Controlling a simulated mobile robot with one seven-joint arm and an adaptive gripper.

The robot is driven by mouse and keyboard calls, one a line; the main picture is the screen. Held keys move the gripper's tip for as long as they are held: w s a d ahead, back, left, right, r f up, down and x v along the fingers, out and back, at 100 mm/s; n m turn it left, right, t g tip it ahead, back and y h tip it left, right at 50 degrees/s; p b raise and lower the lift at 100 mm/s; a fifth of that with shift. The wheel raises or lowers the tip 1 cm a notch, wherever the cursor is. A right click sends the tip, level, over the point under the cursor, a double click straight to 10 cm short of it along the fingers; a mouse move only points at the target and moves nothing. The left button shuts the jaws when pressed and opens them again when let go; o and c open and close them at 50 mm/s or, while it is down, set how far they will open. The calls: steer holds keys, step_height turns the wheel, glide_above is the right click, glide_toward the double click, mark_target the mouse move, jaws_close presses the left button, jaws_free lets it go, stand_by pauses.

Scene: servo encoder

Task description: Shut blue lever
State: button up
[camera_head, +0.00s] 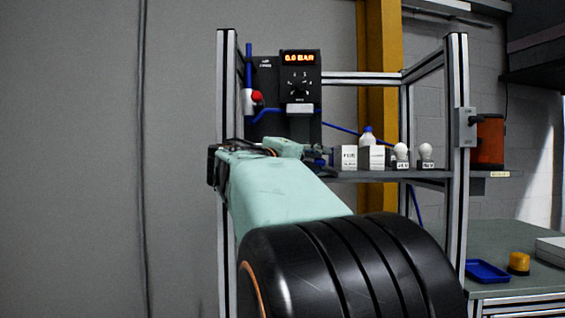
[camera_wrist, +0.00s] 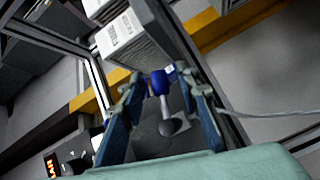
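In the wrist view, a blue fitting (camera_wrist: 159,83) sits between my gripper's fingertips. A grey rod with a rounded dark end (camera_wrist: 168,127) extends from it between the fingers; I take this to be the lever. My gripper (camera_wrist: 160,84) has its two fingers spread apart, with gaps around the rod. Contact at the fingertips cannot be made out. In the head view, my gripper (camera_head: 318,155) is at the left end of the shelf, below the panel. Small blue parts (camera_head: 319,163) show there, but my arm and gripper hide most of the lever.
A panel with a lit display (camera_head: 299,58) and a red knob (camera_head: 257,97) with blue tubing stand above my gripper. Frame posts (camera_head: 457,180) flank the shelf.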

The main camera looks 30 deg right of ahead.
jaws_close()
steer(key=shift+f+b, duration=0.1)
steer(key=shift+b, duration=0.7)
steer(key=shift+n+h+b, duration=0.6)
steer(key=shift+n+b, duration=0.1)
steer(key=shift+b, duration=0.4)
steer(key=shift+r+n+t+b, duration=0.5)
steer(key=shift+r+n+b, duration=0.1)
steer(key=shift+r+b, duration=0.05)
steer(key=shift+o, duration=0.7)
jaws_free()
